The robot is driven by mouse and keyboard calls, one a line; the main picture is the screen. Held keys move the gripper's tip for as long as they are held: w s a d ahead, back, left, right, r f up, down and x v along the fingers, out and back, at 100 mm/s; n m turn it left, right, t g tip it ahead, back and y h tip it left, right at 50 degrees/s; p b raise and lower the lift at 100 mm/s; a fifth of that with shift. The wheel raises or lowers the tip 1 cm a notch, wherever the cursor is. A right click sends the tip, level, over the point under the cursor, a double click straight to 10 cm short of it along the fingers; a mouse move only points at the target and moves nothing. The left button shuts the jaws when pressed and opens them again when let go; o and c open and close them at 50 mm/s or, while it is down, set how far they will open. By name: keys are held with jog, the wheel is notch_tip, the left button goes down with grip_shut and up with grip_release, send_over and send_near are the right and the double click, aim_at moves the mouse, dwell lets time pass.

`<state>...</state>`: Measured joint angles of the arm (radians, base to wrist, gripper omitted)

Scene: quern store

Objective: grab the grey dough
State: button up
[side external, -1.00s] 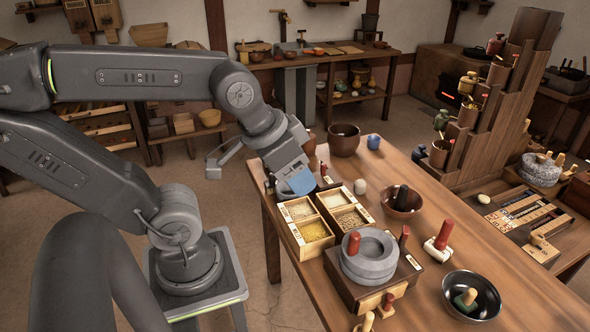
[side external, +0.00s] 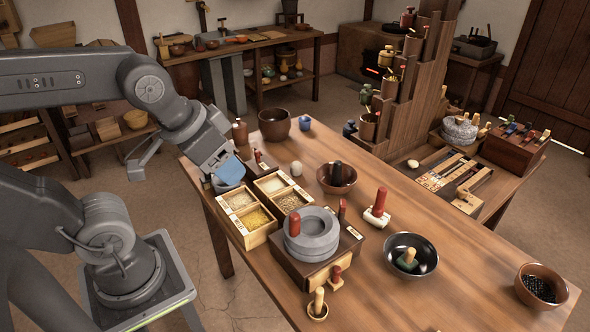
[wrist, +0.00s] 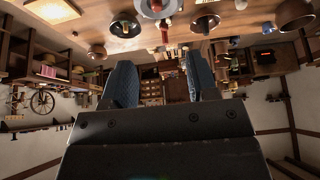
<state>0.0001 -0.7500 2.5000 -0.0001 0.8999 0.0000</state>
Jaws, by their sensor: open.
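I cannot pick out a plainly grey dough in these views. A small pale, off-white lump (side external: 296,168) lies on the table behind the grain box; I cannot tell whether it is dough. A flatter cream lump (side external: 413,163) lies by the board at the right. My gripper (side external: 227,170) is low at the table's left edge, by the back-left corner of the grain box, left of the off-white lump. In the wrist view, its two dark blue fingers (wrist: 160,78) stand apart with nothing seen between them. What lies under the fingertips is hidden.
The divided grain box (side external: 247,240) and grey quern stones (side external: 311,236) stand close to my gripper. A brown bowl (side external: 274,124), a smaller bowl (side external: 337,188) and a black bowl (side external: 410,270) stand around. The stepped wooden tower (side external: 418,90) rises at the back.

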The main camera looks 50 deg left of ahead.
dwell(0.3)
jog(key=o, duration=0.3)
jog(key=shift+o, duration=0.2)
